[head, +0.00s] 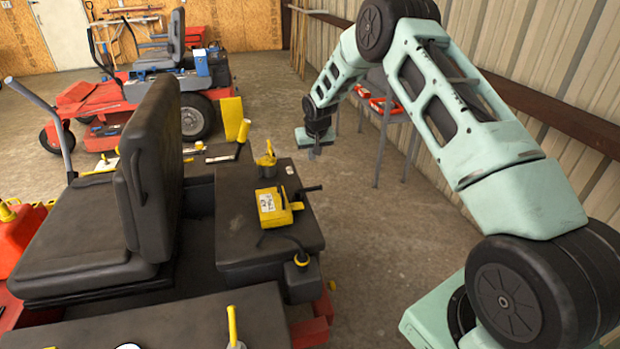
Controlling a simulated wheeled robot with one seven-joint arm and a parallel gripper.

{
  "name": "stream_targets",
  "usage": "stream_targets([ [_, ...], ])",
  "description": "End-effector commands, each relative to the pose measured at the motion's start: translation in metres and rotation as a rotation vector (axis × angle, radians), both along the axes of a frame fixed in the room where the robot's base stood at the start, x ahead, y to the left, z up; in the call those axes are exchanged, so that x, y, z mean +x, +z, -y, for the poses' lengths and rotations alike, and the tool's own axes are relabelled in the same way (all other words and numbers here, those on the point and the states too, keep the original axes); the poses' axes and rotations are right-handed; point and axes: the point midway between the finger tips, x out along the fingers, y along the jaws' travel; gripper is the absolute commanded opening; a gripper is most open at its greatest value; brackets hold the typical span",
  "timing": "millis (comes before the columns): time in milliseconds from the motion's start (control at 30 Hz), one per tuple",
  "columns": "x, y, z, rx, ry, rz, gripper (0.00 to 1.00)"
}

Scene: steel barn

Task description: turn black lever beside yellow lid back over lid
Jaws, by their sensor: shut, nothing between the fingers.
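The yellow lid (267,203), with a pale label on it, sits on top of the black box beside the mower seat. A black lever (308,189) sticks out to the right from beside the lid, roughly level, its end past the lid's right edge. Another thin black rod curves from the lid's near left toward a black cap with a yellow ring (301,259). My gripper (315,154) is shut and empty. It hangs beyond and to the right of the lid, apart from the lid and lever. Its fingertips are small and dark in this view.
A yellow fitting (266,160) stands on the box behind the lid. The black seat (150,180) rises at left. Another yellow handle (233,325) is at the front. A grey table (390,112) with red items stands beyond my arm. Floor right of the box is clear.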

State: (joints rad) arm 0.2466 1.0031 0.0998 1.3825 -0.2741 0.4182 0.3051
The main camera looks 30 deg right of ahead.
Motion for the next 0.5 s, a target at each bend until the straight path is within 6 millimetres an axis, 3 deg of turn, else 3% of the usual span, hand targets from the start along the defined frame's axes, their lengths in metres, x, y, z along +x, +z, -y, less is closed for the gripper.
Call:
stream_targets([
  [300, 0.000, -0.002, -0.001, 0.001, 0.001, -0.001, 0.00],
  [500, 0.007, -0.022, 0.001, 0.002, 0.000, -0.003, 0.00],
])
